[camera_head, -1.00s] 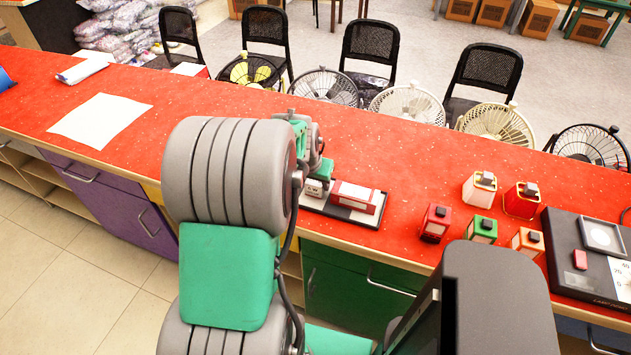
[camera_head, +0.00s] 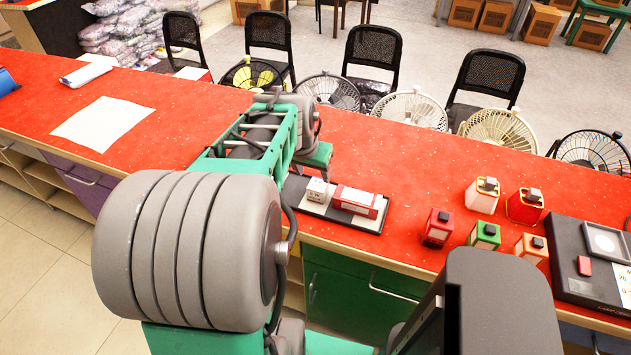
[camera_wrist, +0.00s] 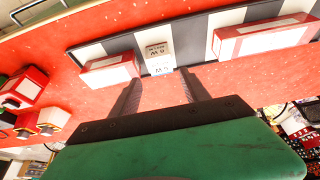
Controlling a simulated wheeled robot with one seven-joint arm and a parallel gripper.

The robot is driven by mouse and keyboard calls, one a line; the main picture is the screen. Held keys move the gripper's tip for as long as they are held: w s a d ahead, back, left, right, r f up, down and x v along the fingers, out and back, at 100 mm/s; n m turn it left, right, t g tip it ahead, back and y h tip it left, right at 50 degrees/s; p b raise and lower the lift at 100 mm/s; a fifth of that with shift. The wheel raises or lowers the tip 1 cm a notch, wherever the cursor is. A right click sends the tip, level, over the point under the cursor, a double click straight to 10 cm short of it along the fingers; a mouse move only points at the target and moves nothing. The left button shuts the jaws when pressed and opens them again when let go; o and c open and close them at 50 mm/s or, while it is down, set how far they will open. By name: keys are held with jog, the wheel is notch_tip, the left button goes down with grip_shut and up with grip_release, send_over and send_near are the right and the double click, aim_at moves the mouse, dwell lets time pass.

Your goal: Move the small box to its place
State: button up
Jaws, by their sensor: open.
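The small box (camera_head: 317,190) is white and grey with dark print. It sits upright on a black-and-white striped board (camera_head: 311,209) on the red counter, left of a red-and-white box (camera_head: 357,201). In the wrist view the small box (camera_wrist: 158,55) lies between the red-and-white box (camera_wrist: 110,71) and another red-and-white box (camera_wrist: 265,38), on the striped board (camera_wrist: 196,40). My gripper (camera_wrist: 162,80) is open and empty, its two fingers pointing toward the small box and apart from it.
Several coloured dispensers, including a red one (camera_head: 437,227), stand right of the board, with a black scale-like device (camera_head: 585,265) beyond. White paper (camera_head: 103,123) lies left. Fans (camera_head: 415,108) and chairs (camera_head: 373,48) stand behind the red counter (camera_head: 400,150).

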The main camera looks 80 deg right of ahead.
jog(key=w+a+r+n+t+y, duration=0.1)
jog(key=w+a+r+n+t, duration=0.2)
jog(key=w+a+n, duration=0.95)
jog(key=w+a+n+y, duration=0.1)
jog(key=w+a+n, duration=0.2)
jog(key=a, duration=1.2)
jog(key=w+a+f+n+y, duration=0.1)
jog(key=w+a, duration=0.7)
jog(key=a, duration=0.8)
jog(key=n+y, duration=0.1)
jog(key=n, duration=0.1)
jog(key=shift+a+f+n+t+y, duration=0.2)
jog(key=shift+n+t+y, duration=0.1)
jog(key=shift+n+t, duration=0.1)
